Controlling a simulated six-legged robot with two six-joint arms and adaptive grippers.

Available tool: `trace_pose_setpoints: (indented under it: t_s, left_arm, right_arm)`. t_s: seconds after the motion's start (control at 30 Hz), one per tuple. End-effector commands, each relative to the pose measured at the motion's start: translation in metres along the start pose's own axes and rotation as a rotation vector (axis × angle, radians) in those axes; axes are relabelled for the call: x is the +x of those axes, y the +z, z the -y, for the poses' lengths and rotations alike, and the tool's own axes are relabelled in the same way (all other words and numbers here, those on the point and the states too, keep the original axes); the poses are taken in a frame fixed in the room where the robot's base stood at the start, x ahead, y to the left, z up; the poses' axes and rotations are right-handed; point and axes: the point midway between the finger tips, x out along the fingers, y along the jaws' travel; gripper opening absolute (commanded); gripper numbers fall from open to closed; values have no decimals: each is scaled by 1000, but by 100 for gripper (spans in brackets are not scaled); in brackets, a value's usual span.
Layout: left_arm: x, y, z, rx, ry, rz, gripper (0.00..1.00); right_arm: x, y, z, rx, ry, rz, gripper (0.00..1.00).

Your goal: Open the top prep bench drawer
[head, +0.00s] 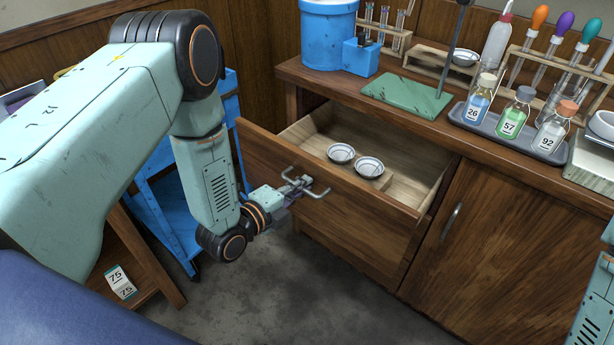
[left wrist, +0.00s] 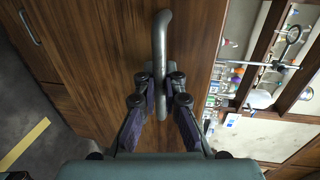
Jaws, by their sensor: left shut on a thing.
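The top prep bench drawer (head: 365,215) is pulled well out, and its pale wooden inside shows in the head view. My left gripper (head: 299,186) is at the drawer front, shut on the grey drawer handle (head: 322,194). In the left wrist view, the fingers (left wrist: 160,88) close from both sides around the handle bar (left wrist: 160,40), which stands out from the brown drawer front (left wrist: 100,60). My right gripper is out of view; only part of my right arm shows at the right edge.
The bench top (head: 340,88) carries a green mat (head: 408,95), a tray of labelled bottles (head: 500,130), racks and a blue container (head: 328,35). A closed cupboard door (head: 490,240) is right of the drawer. A blue cart (head: 165,195) stands left. Grey floor (head: 290,285) is clear.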

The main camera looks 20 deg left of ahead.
Motion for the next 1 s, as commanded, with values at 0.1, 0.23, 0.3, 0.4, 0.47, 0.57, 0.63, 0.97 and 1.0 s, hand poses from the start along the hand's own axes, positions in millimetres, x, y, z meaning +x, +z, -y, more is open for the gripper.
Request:
trace_pose_setpoints:
  t_s: [0.1, 0.23, 0.3, 0.4, 0.47, 0.57, 0.63, 0.97, 1.0]
  left_arm:
    - [-11, 4, 3, 0, -9, 9, 0]
    - [-22, 3, 0, 0, -9, 9, 0]
    - [-26, 4, -1, 1, -9, 9, 0]
    - [-29, 3, -2, 2, -11, 8, 0]
    - [-30, 3, -2, 2, -12, 7, 0]
    - [-31, 3, -2, 2, -12, 7, 0]
    - [-31, 3, -2, 2, -12, 7, 0]
    - [-32, 2, -3, 2, -9, 5, 19]
    - [-32, 2, -4, 2, -9, 5, 19]
  right_arm:
    - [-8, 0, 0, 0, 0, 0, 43]
    - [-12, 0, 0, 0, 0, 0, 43]
    - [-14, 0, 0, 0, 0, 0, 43]
    - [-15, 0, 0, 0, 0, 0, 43]
    - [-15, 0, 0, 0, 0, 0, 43]
    - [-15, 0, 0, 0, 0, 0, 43]
    - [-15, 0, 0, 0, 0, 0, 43]
    - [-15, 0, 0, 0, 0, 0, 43]
    - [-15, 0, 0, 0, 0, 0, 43]
